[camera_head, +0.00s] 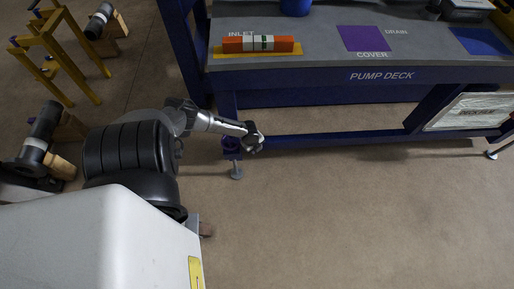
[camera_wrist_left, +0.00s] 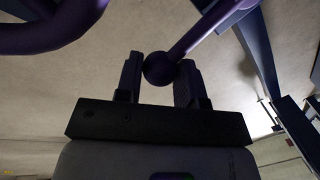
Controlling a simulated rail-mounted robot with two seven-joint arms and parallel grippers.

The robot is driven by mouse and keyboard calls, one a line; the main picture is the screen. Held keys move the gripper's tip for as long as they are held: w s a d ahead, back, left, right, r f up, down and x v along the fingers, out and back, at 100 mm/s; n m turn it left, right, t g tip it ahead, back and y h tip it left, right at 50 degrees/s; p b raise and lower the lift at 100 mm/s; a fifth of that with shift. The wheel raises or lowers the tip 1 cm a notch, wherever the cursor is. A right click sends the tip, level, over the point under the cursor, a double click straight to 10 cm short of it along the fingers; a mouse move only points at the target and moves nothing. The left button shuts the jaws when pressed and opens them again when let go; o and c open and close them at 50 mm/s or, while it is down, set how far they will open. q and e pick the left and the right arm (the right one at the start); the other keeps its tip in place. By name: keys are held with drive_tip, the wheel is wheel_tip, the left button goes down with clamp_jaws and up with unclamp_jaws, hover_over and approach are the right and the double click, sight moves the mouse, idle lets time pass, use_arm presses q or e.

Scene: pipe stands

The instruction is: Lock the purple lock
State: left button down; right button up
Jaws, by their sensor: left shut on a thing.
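The purple lock (camera_head: 231,145) is at the foot of the blue bench's near left leg. In the left wrist view it shows as a dark purple curved rim (camera_wrist_left: 50,32) at the top left and a purple lever (camera_wrist_left: 207,33) ending in a round knob (camera_wrist_left: 160,69). My left gripper (camera_head: 254,140) is just right of the lock, low by the leg. In the left wrist view its two fingers are shut on the knob, one on each side. The lock's inner parts are mostly hidden. My right gripper is in neither view.
The blue bench marked PUMP DECK (camera_head: 380,67) stands behind, with an orange-and-white pipe piece (camera_head: 258,44) on it. A lower blue rail (camera_head: 340,139) runs right from the leg. Yellow stands (camera_head: 58,50) are at the left. The floor in front is clear.

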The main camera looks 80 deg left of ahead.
use_arm(q)
drive_tip(key=shift+s+a+f, duration=0.1)
drive_tip(key=shift+s+f, duration=0.15)
drive_tip(key=shift+s, duration=0.15)
drive_tip(key=c, duration=1.1)
unclamp_jaws()
drive_tip(key=o, duration=0.4)
drive_tip(key=shift+s+a+r, duration=0.1)
drive_tip(key=shift+s+a, duration=0.05)
drive_tip(key=shift+w+r, duration=0.2)
drive_tip(key=shift+s+d+r+p, duration=0.2)
drive_tip(key=shift+s+r+p, duration=0.25)
drive_tip(key=shift+r+p, duration=1.35)
drive_tip(key=shift+s+d+r+p, duration=0.15)
drive_tip(key=shift+s+r+p, duration=0.6)
drive_tip(key=shift+r, duration=1.85)
drive_tip(key=shift+s+d+r+p, duration=0.2)
drive_tip(key=shift+r+p, duration=1.45)
drive_tip(key=shift+r, duration=0.55)
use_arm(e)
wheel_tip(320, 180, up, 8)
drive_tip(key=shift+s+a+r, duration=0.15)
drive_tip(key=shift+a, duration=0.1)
use_arm(q)
drive_tip(key=shift+w, duration=0.1)
